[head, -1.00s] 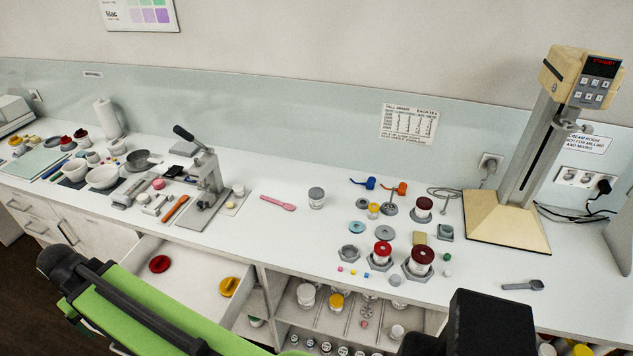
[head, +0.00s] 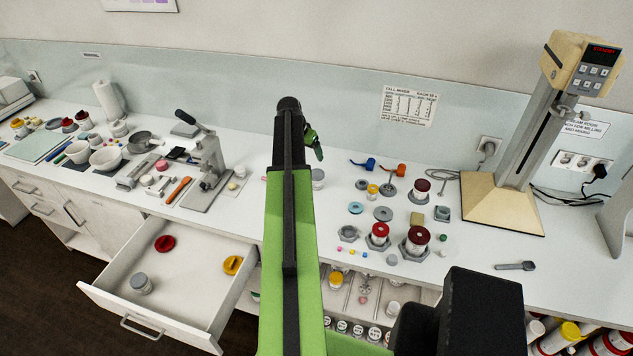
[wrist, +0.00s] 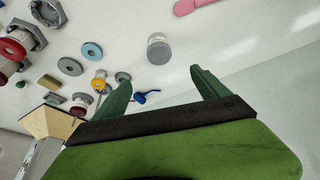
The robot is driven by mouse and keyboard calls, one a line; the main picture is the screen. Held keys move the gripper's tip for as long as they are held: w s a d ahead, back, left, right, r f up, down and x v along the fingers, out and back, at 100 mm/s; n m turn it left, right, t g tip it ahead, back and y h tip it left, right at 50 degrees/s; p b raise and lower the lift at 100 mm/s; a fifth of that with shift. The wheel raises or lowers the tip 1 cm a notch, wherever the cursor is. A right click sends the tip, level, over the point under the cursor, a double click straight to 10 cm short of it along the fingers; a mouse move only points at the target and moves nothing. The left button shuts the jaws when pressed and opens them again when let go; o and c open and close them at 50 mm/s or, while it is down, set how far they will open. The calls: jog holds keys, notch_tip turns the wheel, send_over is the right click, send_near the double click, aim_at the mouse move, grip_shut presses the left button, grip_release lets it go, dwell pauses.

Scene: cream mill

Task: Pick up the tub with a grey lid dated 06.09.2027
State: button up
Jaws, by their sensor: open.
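A white tub with a grey lid (head: 318,178) stands on the counter, partly hidden behind my arm in the head view. It also shows upright in the wrist view (wrist: 158,50), ahead of my fingers and apart from them. Another grey-lidded tub (head: 141,284) stands in the open drawer. No date can be read on either tub. My gripper (wrist: 160,79) is open and empty, with its green fingers spread. In the head view my gripper (head: 312,141) is raised over the back of the counter.
The open drawer (head: 200,303) also holds a red lid (head: 165,243) and a yellow lid (head: 233,265). Red-lidded tubs (head: 418,240) and loose lids crowd the counter right of the tub. A lever press (head: 208,165) stands to the left, a tall mixer (head: 520,150) at right.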

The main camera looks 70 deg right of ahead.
jog(key=b, duration=1.2)
send_near(317, 173)
jog(key=x, duration=0.5)
jog(key=shift+w+f, duration=0.1)
jog(key=shift+f, duration=0.15)
jog(key=shift+d, duration=0.1)
jog(key=b+x, duration=0.4)
jog(key=x, duration=0.1)
jog(key=shift+f+b, duration=0.25)
jog(key=shift+b, duration=0.1)
jog(key=shift+r, duration=0.2)
jog(key=shift+a, duration=0.2)
jog(key=shift+c, duration=0.4)
jog(key=c, duration=1.5)
